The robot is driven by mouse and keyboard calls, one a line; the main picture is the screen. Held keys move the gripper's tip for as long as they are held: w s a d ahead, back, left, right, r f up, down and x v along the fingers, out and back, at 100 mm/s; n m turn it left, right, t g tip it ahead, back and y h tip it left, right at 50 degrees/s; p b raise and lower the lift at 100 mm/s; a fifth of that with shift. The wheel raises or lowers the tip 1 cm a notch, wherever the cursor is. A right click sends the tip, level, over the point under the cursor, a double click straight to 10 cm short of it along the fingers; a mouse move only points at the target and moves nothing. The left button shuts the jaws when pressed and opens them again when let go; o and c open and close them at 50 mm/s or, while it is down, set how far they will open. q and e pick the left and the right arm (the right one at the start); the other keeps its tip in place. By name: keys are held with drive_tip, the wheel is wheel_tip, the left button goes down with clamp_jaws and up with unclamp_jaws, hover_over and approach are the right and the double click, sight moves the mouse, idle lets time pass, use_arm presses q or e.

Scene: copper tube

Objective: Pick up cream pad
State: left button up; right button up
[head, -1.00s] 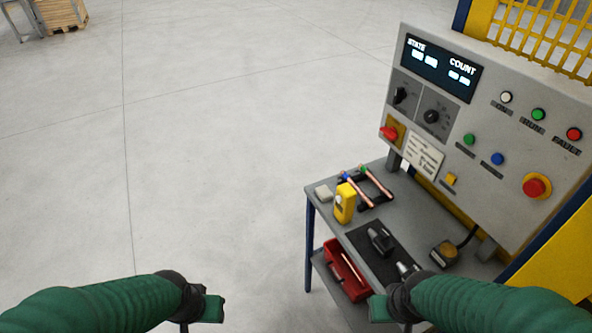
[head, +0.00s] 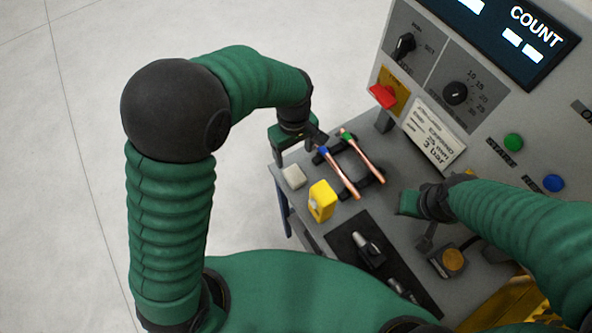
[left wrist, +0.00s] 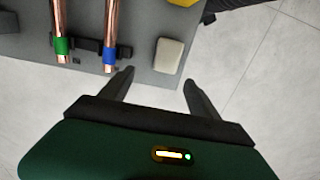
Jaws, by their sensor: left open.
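The cream pad (head: 293,176) is a small pale block lying flat near the left edge of the grey bench top. It also shows in the left wrist view (left wrist: 169,55), just beyond the fingertips. My left gripper (head: 298,149) is open and empty, behind and above the pad in the head view. In the left wrist view its two fingers (left wrist: 159,77) point towards the pad, which lies between their lines and apart from them. My right gripper (head: 408,204) is over the right part of the bench; its fingers are not clear.
Two copper tubes (head: 341,173) with blue and green ends lie on dark holders beside the pad. A yellow device (head: 321,201) stands in front of it. A black mat (head: 345,236) with tools lies nearer. The control panel (head: 477,77) rises at the right. Open floor lies left.

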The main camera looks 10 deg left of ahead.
sight(297, 172)
use_arm(q)
drive_tip(key=shift+f, duration=0.8)
drive_tip(key=s+f, duration=0.1)
drive_tip(key=s+p, duration=0.1)
drive_tip(key=s, duration=0.1)
drive_tip(key=shift+s+f, duration=0.15)
drive_tip(key=shift+f, duration=0.25)
drive_tip(key=f, duration=0.2)
drive_tip(key=w+d+f, duration=0.1)
drive_tip(key=f, duration=0.1)
drive_tip(key=shift+w, duration=0.1)
drive_tip(key=shift+w+f, duration=0.1)
drive_tip(key=shift+w, duration=0.15)
drive_tip(key=shift+s+a+r, duration=0.1)
drive_tip(key=shift+s+r, duration=0.15)
drive_tip(key=shift+s, duration=0.25)
drive_tip(key=c, duration=0.5)
drive_tip(key=shift+a, duration=0.1)
drive_tip(key=shift+c, duration=1.1)
drive_tip(key=c, duration=0.5)
drive_tip(key=shift+c, duration=1)
use_arm(e)
drive_tip(key=shift+s+a+r, duration=0.2)
drive_tip(key=shift+s+r, duration=0.95)
drive_tip(key=shift+s, duration=0.05)
